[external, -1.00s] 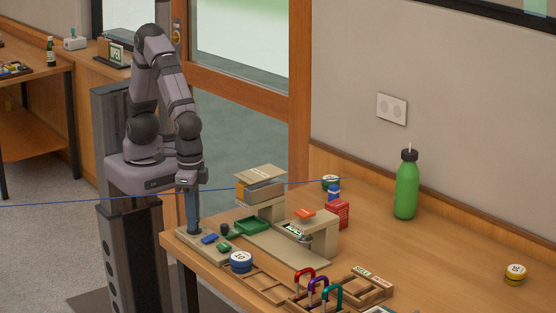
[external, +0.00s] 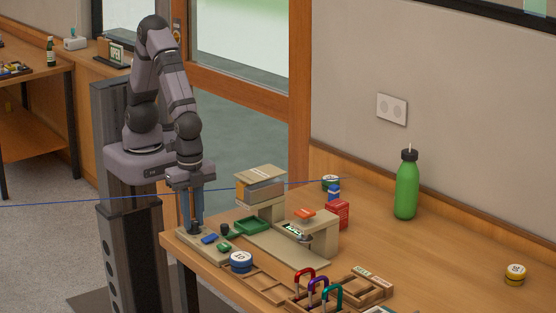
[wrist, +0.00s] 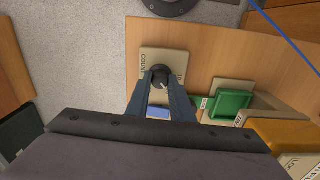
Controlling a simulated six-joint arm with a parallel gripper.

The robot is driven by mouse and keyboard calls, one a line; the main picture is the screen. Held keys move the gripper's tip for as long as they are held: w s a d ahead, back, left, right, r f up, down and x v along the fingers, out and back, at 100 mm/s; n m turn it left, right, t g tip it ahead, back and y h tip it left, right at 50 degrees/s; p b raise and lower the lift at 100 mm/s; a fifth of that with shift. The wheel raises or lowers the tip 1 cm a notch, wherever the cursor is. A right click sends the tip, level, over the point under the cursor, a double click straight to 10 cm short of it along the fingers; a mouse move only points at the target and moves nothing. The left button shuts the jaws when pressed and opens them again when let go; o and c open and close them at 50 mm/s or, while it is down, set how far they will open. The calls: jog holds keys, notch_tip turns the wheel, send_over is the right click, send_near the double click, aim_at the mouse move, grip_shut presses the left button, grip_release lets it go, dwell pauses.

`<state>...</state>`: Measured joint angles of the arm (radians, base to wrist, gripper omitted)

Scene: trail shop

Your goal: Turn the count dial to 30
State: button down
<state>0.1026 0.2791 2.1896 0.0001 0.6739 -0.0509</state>
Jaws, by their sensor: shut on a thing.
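The count dial has a dark round knob (wrist: 158,76) on a beige plate (wrist: 162,54), with COUNT lettering to the left of the knob in the wrist view. A marking to the right of the knob is too small to read surely. My gripper (wrist: 160,87) is shut on the knob, a finger on each side. In the external view my gripper (external: 194,217) points straight down at the near-left corner of the table, over the dial's knob (external: 195,228). I cannot tell which number the dial points to.
A blue button (external: 209,239) and a green button (external: 224,247) sit beside the dial. A green tray (external: 252,226), the beige machine (external: 320,236) and a blue-white round tin (external: 240,262) stand to the right. A green bottle (external: 406,188) stands farther back.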

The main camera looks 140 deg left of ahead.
aim_at(194, 222)
jog(key=m+p, duration=0.2)
jog(key=m, duration=0.4)
jog(key=shift+r, duration=0.15)
jog(key=m+p, duration=0.1)
jog(key=m, duration=0.3)
jog(key=shift+w, duration=0.1)
jog(key=shift+m+p, duration=0.3)
jog(key=shift+m, duration=1.3)
jog(key=c, duration=1.6)
grip_release()
jog(key=shift+o, duration=0.2)
jog(key=shift+r+b, duration=0.6)
jog(key=shift+r, duration=3)
